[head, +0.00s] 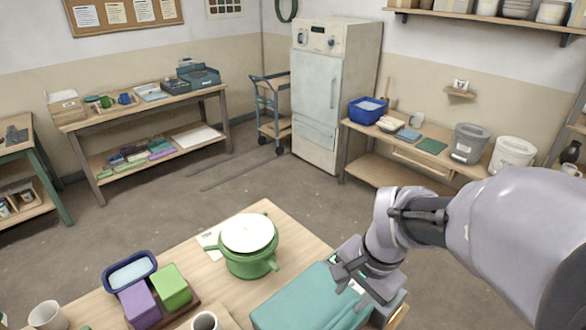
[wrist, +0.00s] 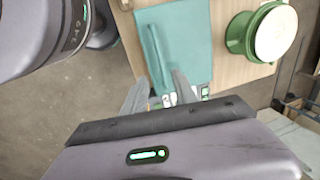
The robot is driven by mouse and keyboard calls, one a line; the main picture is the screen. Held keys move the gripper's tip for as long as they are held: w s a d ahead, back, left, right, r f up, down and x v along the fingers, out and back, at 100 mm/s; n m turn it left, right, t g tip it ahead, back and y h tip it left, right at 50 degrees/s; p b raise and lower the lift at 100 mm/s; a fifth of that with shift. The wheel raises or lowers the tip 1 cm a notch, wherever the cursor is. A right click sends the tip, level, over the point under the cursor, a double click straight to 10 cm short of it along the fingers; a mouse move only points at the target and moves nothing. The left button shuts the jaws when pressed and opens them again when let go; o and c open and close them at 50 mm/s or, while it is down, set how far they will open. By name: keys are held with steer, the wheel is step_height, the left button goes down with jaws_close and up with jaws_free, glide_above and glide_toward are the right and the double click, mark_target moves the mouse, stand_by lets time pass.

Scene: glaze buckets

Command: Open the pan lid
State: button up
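A green pan (head: 247,266) with a white lid (head: 248,233) on top stands on the wooden table. The lid looks seated on the pan. In the wrist view the green pan (wrist: 237,34) and white lid (wrist: 275,33) are at the upper right. My gripper (head: 350,284) is to the right of the pan, over the table's right end and the teal cloth-like item (head: 300,300).
A blue-rimmed dish (head: 130,271), a purple block (head: 139,304), a green block (head: 170,288) and cups, including a white one (head: 47,315), stand left of the pan. A white card (head: 208,239) lies beside it. Open floor (head: 170,205) lies beyond the table.

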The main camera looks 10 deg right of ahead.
mark_target(332, 323)
steer(key=f+b, duration=0.1)
steer(key=f, duration=0.3)
steer(key=w+a+f+b, duration=0.1)
steer(key=f+b, duration=0.1)
steer(key=f, duration=0.3)
steer(key=f+b, duration=0.2)
steer(key=f, duration=0.2)
steer(key=shift+w+a+f, duration=0.3)
steer(key=shift+w, duration=0.1)
steer(key=shift+w+f, duration=0.2)
steer(key=shift+f, duration=0.15)
steer(key=shift+c, duration=0.2)
jaws_close()
